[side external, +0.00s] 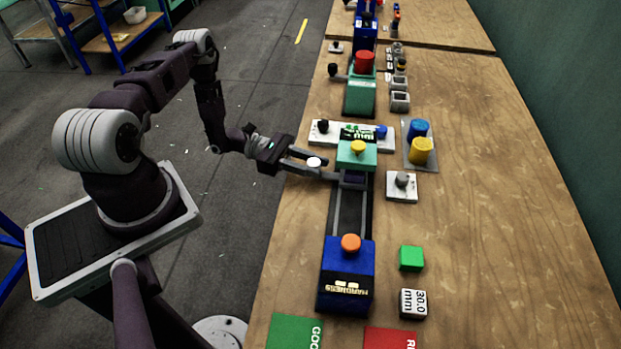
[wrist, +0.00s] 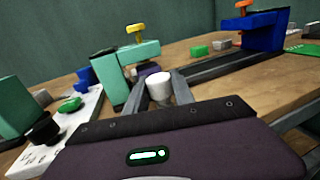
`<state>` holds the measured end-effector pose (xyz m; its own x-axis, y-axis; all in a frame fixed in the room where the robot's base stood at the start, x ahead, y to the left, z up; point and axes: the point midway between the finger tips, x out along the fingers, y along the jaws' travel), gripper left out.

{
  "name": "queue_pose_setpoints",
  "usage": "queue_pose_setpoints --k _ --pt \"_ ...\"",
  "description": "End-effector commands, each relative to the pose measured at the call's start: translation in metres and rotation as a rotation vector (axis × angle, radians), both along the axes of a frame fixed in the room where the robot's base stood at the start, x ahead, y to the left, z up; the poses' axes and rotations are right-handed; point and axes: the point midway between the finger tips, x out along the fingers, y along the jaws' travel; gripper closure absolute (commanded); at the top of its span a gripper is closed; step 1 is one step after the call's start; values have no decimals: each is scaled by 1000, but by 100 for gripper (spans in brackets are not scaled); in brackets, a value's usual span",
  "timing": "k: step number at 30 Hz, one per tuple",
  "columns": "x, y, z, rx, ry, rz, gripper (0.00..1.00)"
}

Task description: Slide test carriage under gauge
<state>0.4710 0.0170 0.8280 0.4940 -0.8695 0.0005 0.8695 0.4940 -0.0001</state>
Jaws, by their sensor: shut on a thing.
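A rail track (side external: 349,212) runs along the bench between a teal gauge frame with a yellow knob (side external: 357,153) and a blue press labelled HARDNESS (side external: 346,278) with an orange knob. A dark purple carriage block (side external: 354,178) sits on the track at the teal gauge, partly hidden by it; it also shows in the wrist view (wrist: 148,69). A white handle (side external: 314,161) sticks out on the arm's side. My gripper (side external: 321,168) is shut on this white handle, which stands between the fingers in the wrist view (wrist: 159,86). The handle's join to the carriage is hidden.
A white panel (side external: 323,139) with a black knob and blue button lies behind the teal gauge. Blue and yellow cylinders (side external: 421,150) stand on a grey plate to the right. A green block (side external: 411,258) and a 30.0 mm block (side external: 413,303) sit right of the blue press. The bench's right side is clear.

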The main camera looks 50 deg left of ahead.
Motion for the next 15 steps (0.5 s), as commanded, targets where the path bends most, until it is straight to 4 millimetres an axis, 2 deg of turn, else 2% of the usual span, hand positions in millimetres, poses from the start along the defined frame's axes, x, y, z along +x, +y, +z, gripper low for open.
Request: queue_pose_setpoints --k 9,10,12,15 --pt "5 6 0 5 -2 15 100" --pt "5 6 0 5 -3 15 64" --pt "5 6 0 5 -2 15 51" --pt "4 5 0 3 -2 12 48"
